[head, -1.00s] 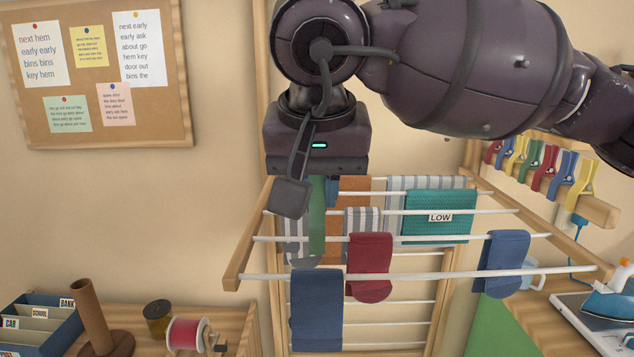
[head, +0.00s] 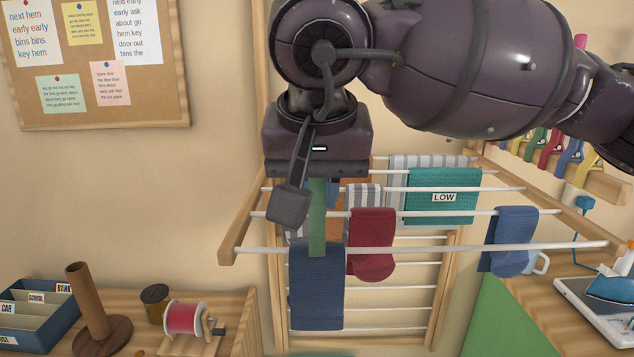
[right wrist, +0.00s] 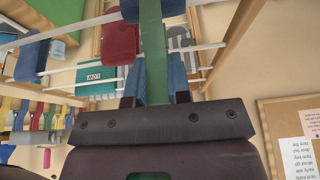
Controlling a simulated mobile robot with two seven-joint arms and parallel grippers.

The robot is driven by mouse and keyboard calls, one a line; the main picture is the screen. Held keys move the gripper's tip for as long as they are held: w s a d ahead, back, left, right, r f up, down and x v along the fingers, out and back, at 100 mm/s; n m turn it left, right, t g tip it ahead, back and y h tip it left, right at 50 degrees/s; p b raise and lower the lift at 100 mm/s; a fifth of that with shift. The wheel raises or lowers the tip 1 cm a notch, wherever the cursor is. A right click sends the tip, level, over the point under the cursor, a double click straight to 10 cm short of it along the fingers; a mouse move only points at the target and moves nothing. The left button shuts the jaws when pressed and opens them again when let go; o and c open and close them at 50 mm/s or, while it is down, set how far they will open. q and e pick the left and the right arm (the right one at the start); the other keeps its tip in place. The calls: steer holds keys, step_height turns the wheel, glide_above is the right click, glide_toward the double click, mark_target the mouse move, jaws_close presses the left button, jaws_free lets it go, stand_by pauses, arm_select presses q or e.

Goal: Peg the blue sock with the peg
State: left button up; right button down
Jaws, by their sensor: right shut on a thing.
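My right gripper (head: 318,186) comes down from above, shut on a long green peg (head: 317,222) that hangs below it. In the right wrist view the peg (right wrist: 153,50) stands between the two blue fingers (right wrist: 156,88). Another blue sock (head: 510,240) hangs farther right. My left gripper is not in view.
A dark red sock (head: 371,245), a teal cloth (head: 443,197) marked LOW and striped cloths hang on the rack (head: 420,250). Several coloured pegs (head: 560,155) sit on a bar at the right. A thread spool (head: 184,318) stands at the lower left; an iron (head: 612,292) is at the right.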

steer(key=shift+f+b, duration=0.7)
steer(key=shift+f, duration=0.5)
steer(key=c, duration=1)
jaws_free()
